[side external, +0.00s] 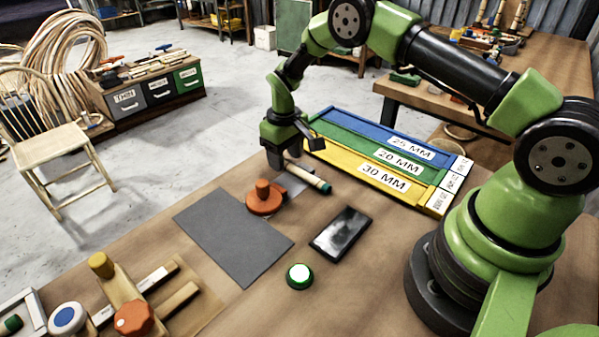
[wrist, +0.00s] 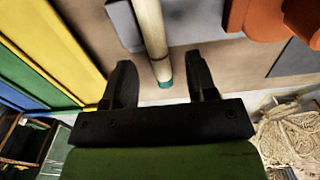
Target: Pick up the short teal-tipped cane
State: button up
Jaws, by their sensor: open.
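The short cane (side external: 304,174) lies on a small light grey plate on the bench, below my gripper, with a dark green-teal end toward the lower right. In the wrist view the pale cane (wrist: 150,30) comes down from the top edge and ends in a teal tip (wrist: 165,84). My gripper (side external: 283,158) points down over the cane's far end. Its two black fingers (wrist: 163,82) are open, one on each side of the teal tip, with a gap on both sides. I cannot tell whether the fingers are down at the cane's height.
An orange round tool (side external: 264,200) stands close beside the cane. Blue, green and yellow labelled trays (side external: 375,165) lie to the right. A dark grey mat (side external: 232,236), a black phone-like slab (side external: 341,232) and a green-ringed button (side external: 299,276) are in front.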

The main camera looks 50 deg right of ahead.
jog(key=shift+f, duration=0.7)
grip_shut()
